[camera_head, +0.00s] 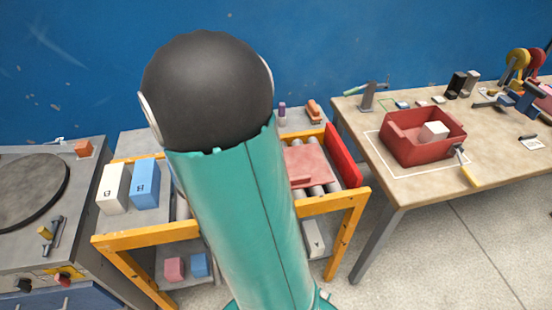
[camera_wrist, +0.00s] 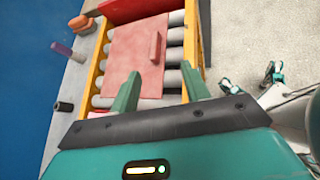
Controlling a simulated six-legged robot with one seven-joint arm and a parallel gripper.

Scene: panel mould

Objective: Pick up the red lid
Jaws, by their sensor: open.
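The red lid (camera_head: 308,168) is a flat pale-red panel with a raised bar handle. It lies on the grey rollers of the yellow-framed stand, partly hidden behind my arm in the head view. In the wrist view the lid (camera_wrist: 130,50) lies beyond my fingertips, with its handle (camera_wrist: 154,47) upper centre. My gripper (camera_wrist: 161,84) is open and empty, its two green fingers spread at the lid's near side. The handle is ahead of the gap between them. I cannot tell the height of the fingers above the lid. My gripper is hidden in the head view.
A brighter red upright panel (camera_head: 342,157) borders the rollers' right end. White (camera_head: 113,187) and blue (camera_head: 145,184) boxes stand at the stand's left. A red bin (camera_head: 405,150) with a white block sits on the right table. Yellow rails (camera_wrist: 191,40) flank the rollers.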

